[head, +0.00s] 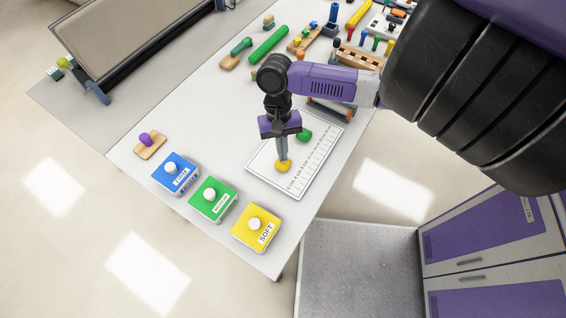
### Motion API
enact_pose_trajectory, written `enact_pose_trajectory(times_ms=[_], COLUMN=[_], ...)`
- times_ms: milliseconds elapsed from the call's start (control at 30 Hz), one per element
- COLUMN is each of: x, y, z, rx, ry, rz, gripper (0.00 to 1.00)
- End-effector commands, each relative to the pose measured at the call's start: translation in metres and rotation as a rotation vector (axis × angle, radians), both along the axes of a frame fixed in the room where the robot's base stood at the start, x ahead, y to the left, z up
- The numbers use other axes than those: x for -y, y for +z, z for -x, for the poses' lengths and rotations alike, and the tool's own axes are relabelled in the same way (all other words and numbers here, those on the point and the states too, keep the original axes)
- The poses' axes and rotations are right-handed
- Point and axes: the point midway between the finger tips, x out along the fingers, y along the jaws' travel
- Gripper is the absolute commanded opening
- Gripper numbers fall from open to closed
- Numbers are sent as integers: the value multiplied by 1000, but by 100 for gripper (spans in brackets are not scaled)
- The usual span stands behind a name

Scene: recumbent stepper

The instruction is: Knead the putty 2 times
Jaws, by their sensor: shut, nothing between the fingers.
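A yellow lump of putty (283,167) lies on a white ruled mat (311,172) on the table. A green lump of putty (304,135) lies on the same mat, behind and to the right of the yellow one. My gripper (282,157) points down and is shut, with its fingertips at the yellow putty. The fingers hide part of the yellow lump, and I cannot tell how hard they touch it.
Three tubs stand near the front edge: blue (175,174), green (213,199) and yellow marked SOFT (257,227). A purple knob on a wooden base (148,143) stands at the left. Several tools and pegged boards fill the back of the table. The table's middle left is clear.

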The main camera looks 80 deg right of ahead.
Motion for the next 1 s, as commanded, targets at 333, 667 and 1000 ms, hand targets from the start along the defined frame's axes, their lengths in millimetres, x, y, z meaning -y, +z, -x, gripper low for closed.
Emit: enact_pose_trajectory(times_ms=[333, 667, 1000], x=[0, 0, 0], y=[-3, -6, -7], z=[0, 0, 0], rx=[1, 1, 1], ry=[1, 1, 1], rz=[0, 0, -1], gripper=[0, 0, 0])
